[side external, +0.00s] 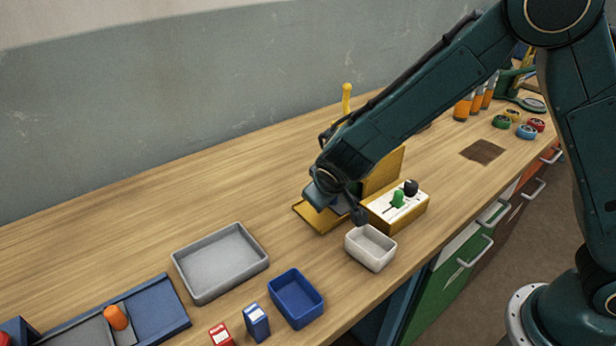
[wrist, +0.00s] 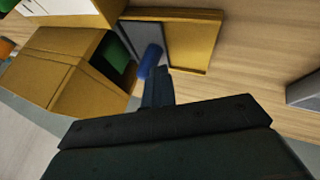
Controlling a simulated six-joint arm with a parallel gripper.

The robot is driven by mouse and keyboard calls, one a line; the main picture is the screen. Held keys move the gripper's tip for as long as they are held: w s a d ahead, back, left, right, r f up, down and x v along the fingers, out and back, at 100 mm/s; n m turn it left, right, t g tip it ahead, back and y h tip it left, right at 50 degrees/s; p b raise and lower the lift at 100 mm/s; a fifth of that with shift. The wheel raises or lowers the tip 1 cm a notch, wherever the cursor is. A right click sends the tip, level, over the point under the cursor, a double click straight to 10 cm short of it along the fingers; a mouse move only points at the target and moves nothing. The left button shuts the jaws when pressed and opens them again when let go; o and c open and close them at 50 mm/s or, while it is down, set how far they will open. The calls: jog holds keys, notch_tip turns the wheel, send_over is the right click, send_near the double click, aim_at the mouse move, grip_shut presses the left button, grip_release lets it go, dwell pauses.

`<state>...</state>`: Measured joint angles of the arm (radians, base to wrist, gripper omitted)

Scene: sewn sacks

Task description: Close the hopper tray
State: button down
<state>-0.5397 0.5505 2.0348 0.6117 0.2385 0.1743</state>
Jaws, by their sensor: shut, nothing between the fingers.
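The yellow hopper (side external: 383,172) stands mid-bench, partly behind my arm. In the wrist view its yellow body (wrist: 60,70) has a dark opening with something green inside. The hopper tray (side external: 307,213) is a flat yellow-rimmed piece sticking out from the unit; it also shows in the wrist view (wrist: 205,42) with a grey inner plate. A small blue rounded piece (wrist: 150,60) stands over the grey plate, right at my fingertips; I cannot tell if they touch. My gripper (wrist: 158,88) is shut and empty. In the side view it is low over the tray and hides part of it.
A yellow control box (side external: 400,212) with green and black knobs and a white bin (side external: 370,250) stand close to my gripper's right. A grey tray (side external: 220,285), blue bin (side external: 296,300) and small boxes lie front left. The bench behind the grey tray is clear.

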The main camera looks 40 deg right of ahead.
jog(key=shift+d, duration=0.35)
jog(key=shift+s+a, duration=0.2)
jog(key=shift+a, duration=0.55)
jog(key=a, duration=0.3)
jog(key=shift+s+a+r, duration=0.25)
jog(key=shift+s, duration=0.1)
jog(key=v, duration=0.9)
jog(key=shift+r, duration=0.15)
jog(key=shift+s+d+r, duration=0.1)
jog(key=shift+s+d, duration=0.05)
